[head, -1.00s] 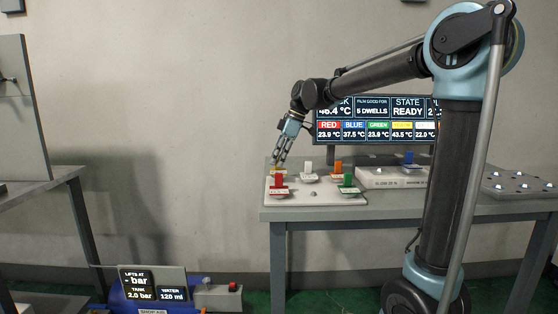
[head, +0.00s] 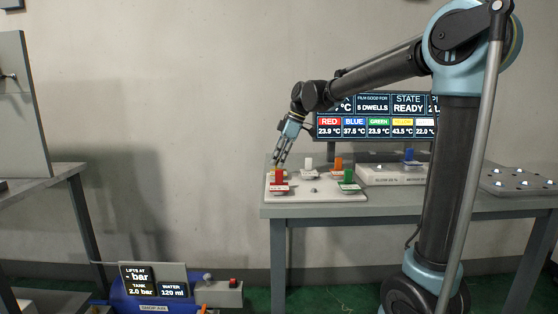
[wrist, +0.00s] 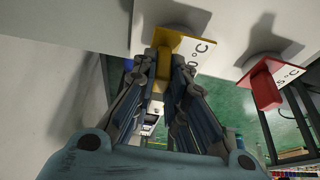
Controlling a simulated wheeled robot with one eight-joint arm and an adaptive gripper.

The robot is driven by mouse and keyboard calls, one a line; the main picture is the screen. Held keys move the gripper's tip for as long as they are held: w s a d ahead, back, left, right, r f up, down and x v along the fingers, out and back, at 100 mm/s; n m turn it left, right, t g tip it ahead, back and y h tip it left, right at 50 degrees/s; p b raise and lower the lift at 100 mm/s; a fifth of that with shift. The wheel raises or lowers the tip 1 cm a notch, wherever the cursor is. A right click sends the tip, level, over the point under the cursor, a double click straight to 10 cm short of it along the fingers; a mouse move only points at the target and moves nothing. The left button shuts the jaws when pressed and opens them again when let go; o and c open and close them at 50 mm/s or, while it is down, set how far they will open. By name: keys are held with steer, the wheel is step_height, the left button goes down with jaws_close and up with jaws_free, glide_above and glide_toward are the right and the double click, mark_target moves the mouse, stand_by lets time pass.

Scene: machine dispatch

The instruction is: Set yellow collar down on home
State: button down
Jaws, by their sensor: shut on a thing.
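The yellow collar (wrist: 182,42), a yellow plate with an upright yellow grip and "°C" lettering, shows at the top middle of the wrist view. My gripper (wrist: 161,66) is shut on its grip. In the head view my gripper (head: 280,163) points down at the back left of a white board (head: 320,194). There the collar is mostly hidden behind the red collar (head: 279,180) and my fingers. I cannot tell whether the yellow collar touches the board. No place marked home is readable.
White (head: 309,166), orange (head: 338,165) and green (head: 348,176) collars stand on the board. The red collar is close in front of my gripper; it also shows in the wrist view (wrist: 265,90). A blue collar (head: 409,156) stands on a raised block (head: 390,176) at right.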

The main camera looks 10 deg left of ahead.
steer(key=c, duration=1.5)
jaws_free()
steer(key=shift+c, duration=0.2)
